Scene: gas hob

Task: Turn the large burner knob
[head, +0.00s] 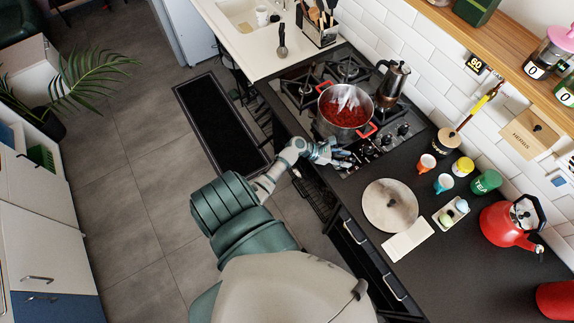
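The gas hob (297,92) is set in the dark counter, with a row of dark knobs (386,140) along its panel at the front right. My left gripper (343,157) is at the near end of this row, low over the panel. Its fingers are small and dark against the hob, so I cannot tell whether they are open or shut, or whether they touch a knob. They partly hide the nearest part of the panel. I cannot tell which knob belongs to the large burner. My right gripper is not in view.
A steel pot (345,112) with red handles and red contents stands on the hob beside the knobs.

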